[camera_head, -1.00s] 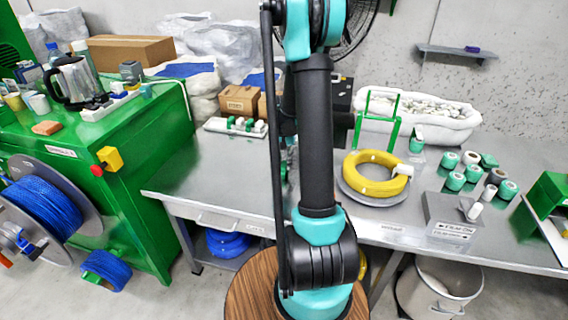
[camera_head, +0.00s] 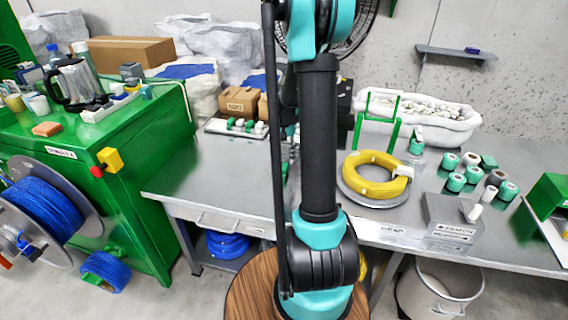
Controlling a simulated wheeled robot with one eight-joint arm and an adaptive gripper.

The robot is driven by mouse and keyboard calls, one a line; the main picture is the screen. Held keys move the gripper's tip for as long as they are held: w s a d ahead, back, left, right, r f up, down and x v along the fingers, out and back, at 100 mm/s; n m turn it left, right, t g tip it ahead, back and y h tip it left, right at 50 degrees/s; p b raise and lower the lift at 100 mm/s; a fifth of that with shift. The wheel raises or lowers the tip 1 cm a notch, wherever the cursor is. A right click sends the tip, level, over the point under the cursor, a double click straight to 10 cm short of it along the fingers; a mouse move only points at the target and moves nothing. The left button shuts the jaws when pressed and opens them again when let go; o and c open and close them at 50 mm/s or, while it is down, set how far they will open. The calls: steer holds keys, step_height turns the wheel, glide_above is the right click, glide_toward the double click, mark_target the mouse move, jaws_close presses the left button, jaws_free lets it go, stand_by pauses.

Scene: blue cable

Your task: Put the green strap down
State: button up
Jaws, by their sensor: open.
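I cannot single out a green strap for certain. A row of small green and white pieces (camera_head: 240,124) lies on a low tray at the back left of the metal table (camera_head: 215,180). Several green rolls (camera_head: 455,182) stand on the right part of this table. My arm rises through the middle of the picture and hides the table behind it. My gripper cannot be made out; it seems to be behind my arm, so its jaws and anything near them are hidden.
A yellow cable coil (camera_head: 375,175) lies on a round grey plate, with a green frame (camera_head: 390,135) behind it. A grey labelled block (camera_head: 450,212) stands at the front edge. A green cabinet (camera_head: 120,150) and blue cable reel (camera_head: 45,205) are at left. Bare tabletop shows left of my arm.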

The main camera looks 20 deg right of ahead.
mark_target(284, 166)
step_height(284, 166, up, 7)
steer(key=s+a+f+n+t, duration=0.2)
steer(key=s+a, duration=0.3)
steer(key=s, duration=0.6)
steer(key=s+a+f+n+t, duration=0.2)
steer(key=s+a+n, duration=0.2)
steer(key=s, duration=0.7)
steer(key=shift+s+a+f+n, duration=0.4)
steer(key=shift+a, duration=0.3)
steer(key=shift+d, duration=0.15)
